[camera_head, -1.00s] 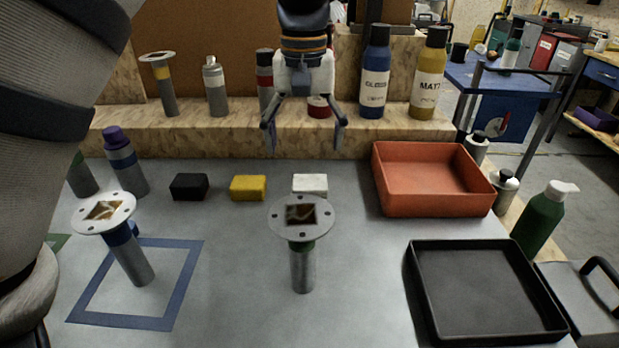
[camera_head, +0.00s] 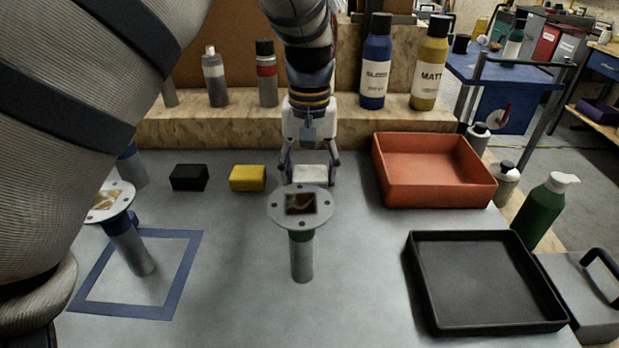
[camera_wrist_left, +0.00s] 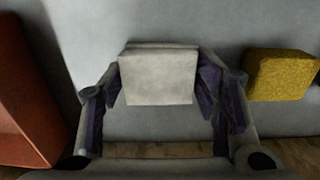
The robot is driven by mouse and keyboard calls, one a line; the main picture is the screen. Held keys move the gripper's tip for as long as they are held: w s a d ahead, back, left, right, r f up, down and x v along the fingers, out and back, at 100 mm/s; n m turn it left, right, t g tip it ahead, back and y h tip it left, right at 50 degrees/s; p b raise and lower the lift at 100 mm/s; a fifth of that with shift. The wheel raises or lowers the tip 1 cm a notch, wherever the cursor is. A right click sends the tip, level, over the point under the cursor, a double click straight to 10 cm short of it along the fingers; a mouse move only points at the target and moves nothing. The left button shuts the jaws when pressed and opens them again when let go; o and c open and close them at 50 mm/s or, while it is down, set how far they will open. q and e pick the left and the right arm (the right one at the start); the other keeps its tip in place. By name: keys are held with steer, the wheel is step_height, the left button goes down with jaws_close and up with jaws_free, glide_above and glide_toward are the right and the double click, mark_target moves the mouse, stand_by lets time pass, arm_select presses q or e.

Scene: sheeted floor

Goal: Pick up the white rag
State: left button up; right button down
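The white rag (camera_head: 311,173), a small pale block shape, lies on the grey worktop, partly behind a round-flanged post. My left gripper (camera_head: 310,172) has come down over it from behind, with one finger on each side. In the left wrist view the rag (camera_wrist_left: 158,75) sits between the dark finger pads of the left gripper (camera_wrist_left: 160,82). The pads are close to its sides; firm contact cannot be made out. The fingers look spread, and the rag rests on the worktop. My right gripper is not in view.
A yellow block (camera_head: 248,178) and a black block (camera_head: 189,177) lie left of the rag. The flanged post (camera_head: 302,255) stands just in front. An orange tray (camera_head: 435,195) is to the right, a black tray (camera_head: 415,290) at front right. Bottles (camera_head: 376,70) stand on the ledge behind.

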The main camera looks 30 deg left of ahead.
mark_target(310, 171)
arm_select(q)
step_height(310, 171, up, 3)
steer(key=shift+w+r, duration=0.1)
steer(key=s+a+r, duration=0.2)
steer(key=a+r, duration=0.1)
steer(key=a, duration=0.1)
steer(key=s+a+r, duration=0.2)
steer(key=a+r, duration=0.1)
steer(key=a, duration=0.1)
steer(key=s+a+r+p, duration=0.1)
steer(key=s+a+r, duration=0.1)
steer(key=a+r, duration=0.1)
steer(key=shift+s+a+r, duration=0.15)
steer(key=shift+a+r, duration=0.05)
steer(key=shift+a, duration=0.2)
steer(key=shift+s+a+r, duration=0.15)
steer(key=shift+a, duration=0.2)
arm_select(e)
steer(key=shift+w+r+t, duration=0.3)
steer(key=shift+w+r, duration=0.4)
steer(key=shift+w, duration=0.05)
